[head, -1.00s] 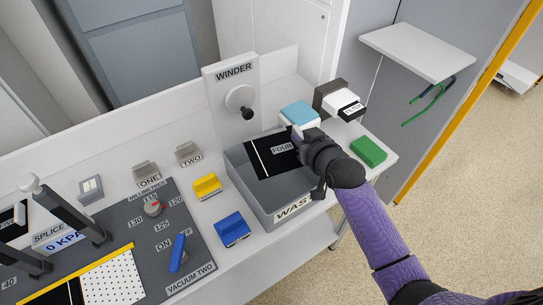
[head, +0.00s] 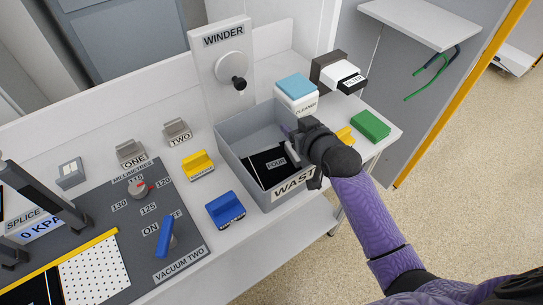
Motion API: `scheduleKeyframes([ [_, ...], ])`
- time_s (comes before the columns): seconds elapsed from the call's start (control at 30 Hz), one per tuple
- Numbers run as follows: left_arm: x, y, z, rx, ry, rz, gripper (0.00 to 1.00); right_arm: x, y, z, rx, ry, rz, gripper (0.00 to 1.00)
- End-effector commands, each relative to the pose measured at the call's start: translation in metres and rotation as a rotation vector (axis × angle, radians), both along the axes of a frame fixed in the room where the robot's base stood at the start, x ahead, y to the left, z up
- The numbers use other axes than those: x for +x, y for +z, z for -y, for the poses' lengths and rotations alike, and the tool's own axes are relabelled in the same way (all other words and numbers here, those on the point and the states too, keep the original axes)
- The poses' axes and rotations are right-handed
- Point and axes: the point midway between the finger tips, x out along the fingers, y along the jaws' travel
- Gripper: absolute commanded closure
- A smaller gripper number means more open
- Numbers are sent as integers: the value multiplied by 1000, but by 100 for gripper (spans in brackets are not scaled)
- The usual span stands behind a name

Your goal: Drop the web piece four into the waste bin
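The web piece four (head: 266,168), a black sheet with a white line and a "FOUR" label, lies low inside the grey waste bin (head: 235,169). The bin is open-topped and marked "WAST", with the rest of the label hidden by my arm. My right gripper (head: 291,146) is over the bin's right side, above and beside the piece. Its fingers look apart, with the piece below them and no longer held. My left gripper is not in view.
The winder (head: 224,65) stands behind the bin. A cleaner box (head: 297,88), a dark block with a white label and a green block (head: 371,126) are to the right. Yellow (head: 198,165) and blue (head: 225,209) blocks stand left of the bin, beside the vacuum panel (head: 190,252).

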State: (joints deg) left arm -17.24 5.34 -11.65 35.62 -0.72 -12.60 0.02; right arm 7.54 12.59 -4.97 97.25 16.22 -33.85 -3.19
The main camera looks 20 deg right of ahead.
Motion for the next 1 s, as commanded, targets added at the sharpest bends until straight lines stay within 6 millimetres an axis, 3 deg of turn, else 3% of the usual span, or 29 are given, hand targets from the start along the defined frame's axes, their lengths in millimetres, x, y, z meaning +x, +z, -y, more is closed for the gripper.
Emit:
scheduleKeyframes([
  [0.3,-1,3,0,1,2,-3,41,-5,2,1,0,0,-2,39],
  [0.7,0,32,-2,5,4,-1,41,-83,36,12,0,0,-2,39],
  [1.0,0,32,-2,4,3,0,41,-91,38,13,0,0,0,39],
])
